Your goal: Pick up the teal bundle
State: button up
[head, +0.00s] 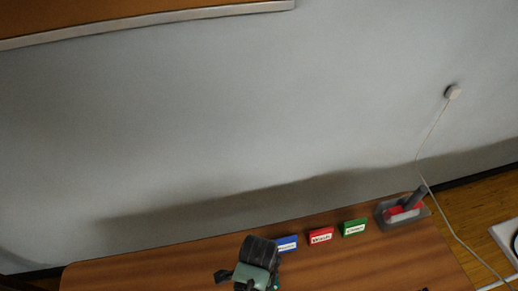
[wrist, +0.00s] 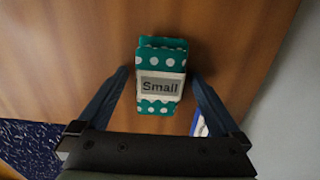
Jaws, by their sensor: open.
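The teal bundle (wrist: 160,53) has white dots and a grey and white band reading "Small". In the wrist view it lies on the wooden table, in the upper middle. My gripper (wrist: 158,75) is open, with one finger on each side of the bundle and a visible gap on both sides. I cannot tell how far the fingertips are above the table. In the head view my arm's end is at the bottom centre and hides most of the bundle's area; a small teal patch shows at its right edge.

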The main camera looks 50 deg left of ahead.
jog(key=shift+r, duration=0.1)
jog(key=c, duration=1.4)
